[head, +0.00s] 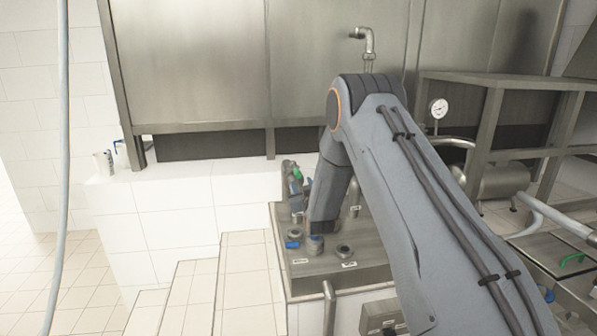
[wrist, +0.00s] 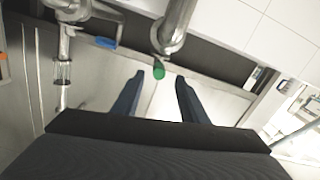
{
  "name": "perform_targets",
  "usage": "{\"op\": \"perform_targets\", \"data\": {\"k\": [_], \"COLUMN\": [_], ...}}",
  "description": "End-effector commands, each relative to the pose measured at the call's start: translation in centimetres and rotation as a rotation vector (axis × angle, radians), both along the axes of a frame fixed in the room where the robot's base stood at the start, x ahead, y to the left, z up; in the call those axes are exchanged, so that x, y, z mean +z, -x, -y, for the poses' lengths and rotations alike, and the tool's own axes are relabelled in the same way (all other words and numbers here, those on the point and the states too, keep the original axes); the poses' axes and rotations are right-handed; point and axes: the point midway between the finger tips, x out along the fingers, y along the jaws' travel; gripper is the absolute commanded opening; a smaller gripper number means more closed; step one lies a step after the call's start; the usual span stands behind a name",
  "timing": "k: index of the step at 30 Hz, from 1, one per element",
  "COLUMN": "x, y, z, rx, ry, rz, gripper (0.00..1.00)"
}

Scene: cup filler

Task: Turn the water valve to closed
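My gripper (wrist: 160,80) is open in the wrist view, its two dark blue fingers apart with nothing held between them. A green handle end (wrist: 159,72) shows by the fingertip gap, under a metal pipe; I cannot tell its depth, and no contact is visible. A blue handle (wrist: 106,43) lies left of the fingers by a metal fitting. In the head view, a green handle (head: 297,173) is on the pipework left of my arm, and a blue handle (head: 292,244) is lower on the metal counter (head: 330,266). I cannot tell which is the water valve. My arm hides part of the pipework.
A round gauge (head: 438,108) and a metal frame (head: 493,100) stand at the right. Another green handle (head: 572,259) is at the lower right. White tiled steps (head: 243,268) lie left of the counter. A hanging hose (head: 64,150) runs down the left side.

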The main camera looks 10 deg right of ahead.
Motion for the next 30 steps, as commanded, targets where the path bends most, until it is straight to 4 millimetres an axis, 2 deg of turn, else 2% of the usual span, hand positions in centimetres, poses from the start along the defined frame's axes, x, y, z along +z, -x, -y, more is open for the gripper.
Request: {"op": "perform_targets", "data": {"k": [7, 15, 21, 30], "x": [0.3, 0.3, 0.3, 0.2], "y": [-1.5, -5.2, -7.2, -8.1], "z": [0.0, 0.0, 0.0, 0.0], "rx": [0.000, 0.001, 0.001, 0.000], "ry": [0.005, 0.004, 0.004, 0.004], "rz": [0.036, 0.035, 0.034, 0.033], "gripper": [0.39, 0.39, 0.39, 0.39]}}
